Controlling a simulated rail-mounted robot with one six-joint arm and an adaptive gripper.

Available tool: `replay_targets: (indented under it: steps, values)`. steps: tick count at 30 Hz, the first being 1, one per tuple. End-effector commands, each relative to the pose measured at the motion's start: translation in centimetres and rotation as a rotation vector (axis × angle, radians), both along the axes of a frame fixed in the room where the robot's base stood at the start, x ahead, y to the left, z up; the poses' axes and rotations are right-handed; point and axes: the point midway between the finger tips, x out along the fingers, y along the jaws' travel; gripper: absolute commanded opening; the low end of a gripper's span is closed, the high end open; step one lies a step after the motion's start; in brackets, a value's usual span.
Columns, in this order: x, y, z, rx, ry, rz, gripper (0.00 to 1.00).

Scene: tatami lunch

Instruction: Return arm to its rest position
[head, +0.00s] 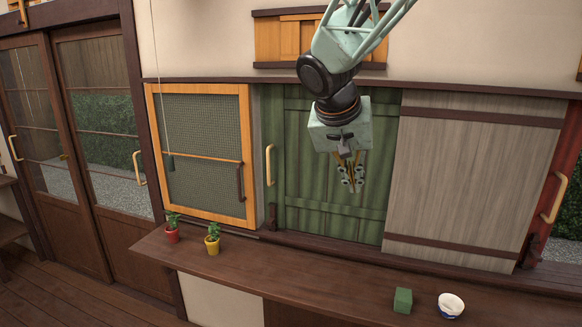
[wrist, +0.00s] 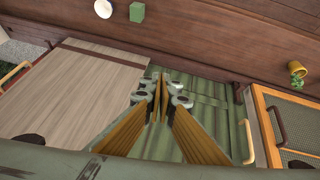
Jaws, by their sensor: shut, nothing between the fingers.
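My gripper (head: 351,184) hangs from my pale green arm in the upper middle of the head view, in front of the green slatted panel (head: 300,190). It points downward, and its fingers are together with nothing between them. In the wrist view my gripper (wrist: 160,92) shows its yellow fingers meeting at the tips, with the green panel (wrist: 208,100) behind them. The fingers appear apart from the shelf and the objects on it.
A brown wooden shelf (head: 330,295) runs below, bearing a green cube (head: 403,301), a white bowl-like item (head: 450,305), and red (head: 172,236) and yellow (head: 212,246) potted plants. A mesh-panel door (head: 205,130) and grey board (head: 470,180) flank the green panel. The shelf's middle is clear.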

Motion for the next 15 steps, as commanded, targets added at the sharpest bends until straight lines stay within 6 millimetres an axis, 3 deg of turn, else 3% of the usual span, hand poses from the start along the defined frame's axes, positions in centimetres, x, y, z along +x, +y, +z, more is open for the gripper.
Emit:
replay_targets:
  steps: [15]
  values:
    - [-11.0, -4.2, 2.1, 0.027, 0.069, 0.039, 0.0]
